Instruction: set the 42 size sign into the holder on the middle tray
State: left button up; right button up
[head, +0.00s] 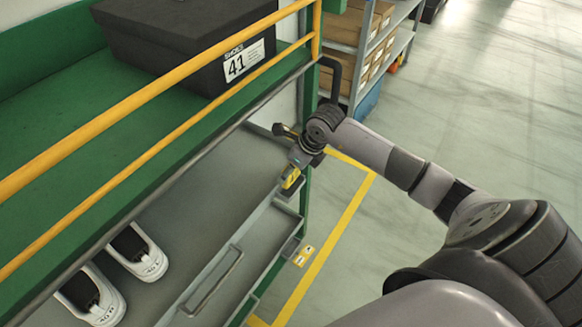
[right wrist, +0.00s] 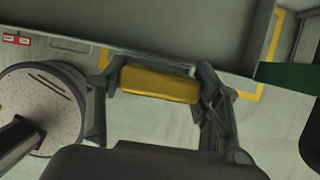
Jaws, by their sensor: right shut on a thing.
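My right gripper (head: 291,176) is shut on a yellow block-like piece, probably the size sign (head: 292,179). It is held over the right front end of the grey tray (head: 215,185) below the green shelf. In the right wrist view the yellow sign (right wrist: 160,84) sits between the two dark fingers, lying across them. No number on it can be read. A grey tray surface (right wrist: 180,25) is just beyond it; I cannot tell whether they touch. No sign holder can be made out. My left gripper is not in view.
A black shoe box marked 41 (head: 190,40) stands on the green shelf (head: 70,95) behind yellow rails (head: 150,93). White shoes (head: 137,252) lie on the tray at lower left. A drawer handle (head: 213,282) sticks out in front. Open floor (head: 480,110) lies to the right.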

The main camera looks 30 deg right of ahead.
jog(key=shift+f+b, duration=1.1)
jog(key=shift+f, duration=0.5)
jog(key=o, duration=1.3)
jog(key=shift+o, duration=0.4)
jog(key=o, duration=0.3)
jog(key=shift+r, duration=0.1)
